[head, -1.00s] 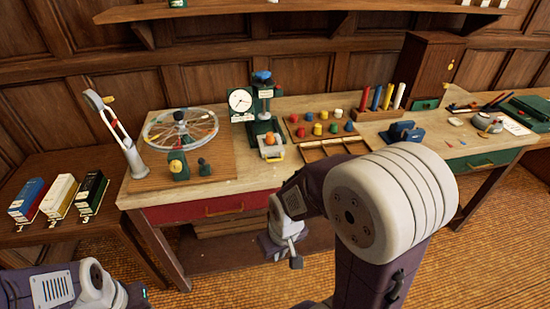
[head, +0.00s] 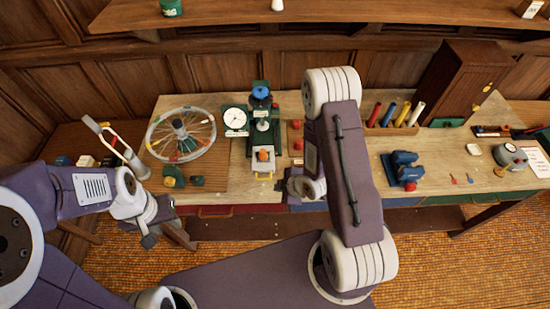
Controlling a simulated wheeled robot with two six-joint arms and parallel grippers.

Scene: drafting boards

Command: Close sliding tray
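A green press (head: 261,110) with a blue knob stands on the workbench beside a white dial. A small light tray (head: 263,172) sticks out from its front at the base, with an orange-yellow piece (head: 263,156) on it; which tray the task means is not marked. My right gripper (head: 290,187) is at the bench's front edge, just right of this tray and apart from it; my own arm partly hides it and its fingers are unclear. My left gripper (head: 155,224) hangs in front of the bench's left end, away from the tray, with no object seen in it; its finger gap is unclear.
A spoked wheel (head: 180,135) on a wooden board is left of the press. My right arm hides most of the sorting tray with coloured pegs. A blue vise (head: 402,168), coloured cylinders (head: 388,115) and a wooden cabinet (head: 463,82) are to the right.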

